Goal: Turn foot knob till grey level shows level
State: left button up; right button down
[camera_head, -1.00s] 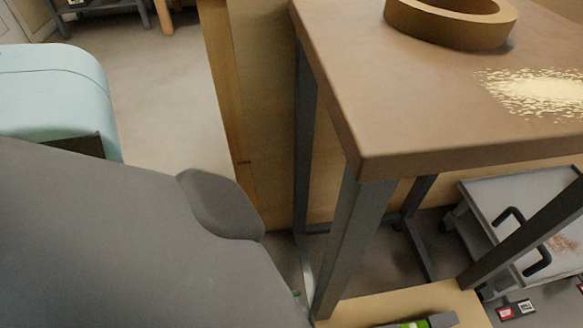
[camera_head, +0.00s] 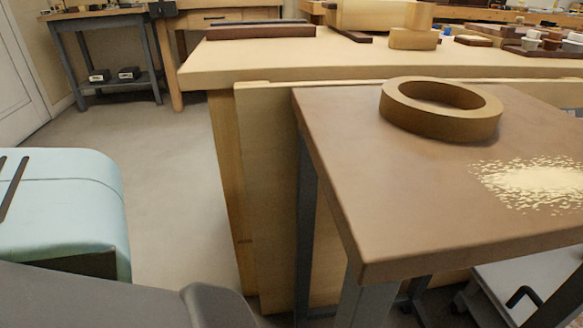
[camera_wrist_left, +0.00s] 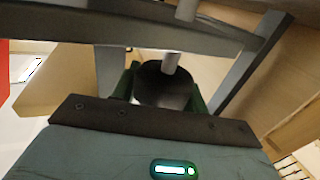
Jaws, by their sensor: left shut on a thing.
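In the left wrist view, a dark round foot knob (camera_wrist_left: 165,85) on a grey rod (camera_wrist_left: 170,62) sits between the dark green fingers of my left gripper (camera_wrist_left: 165,98). The fingers are shut on its sides. The table (camera_head: 440,190) with dark metal legs stands at the right in the head view, with my grey left arm at the lower left. My left gripper and the knob are out of the head view. The grey level cannot be made out in either current view. My right gripper is not in view.
A wooden ring (camera_head: 440,122) lies on the tabletop. A pale wooden bench (camera_head: 350,62) with blocks stands behind. A grey cart (camera_head: 500,290) is under the table at right. In the left wrist view, grey frame bars (camera_wrist_left: 110,70) surround the knob closely.

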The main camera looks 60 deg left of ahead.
pick_arm(q)
jog(key=o, duration=1)
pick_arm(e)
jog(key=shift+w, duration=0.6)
pick_arm(q)
jog(key=shift+m+h, duration=0.3)
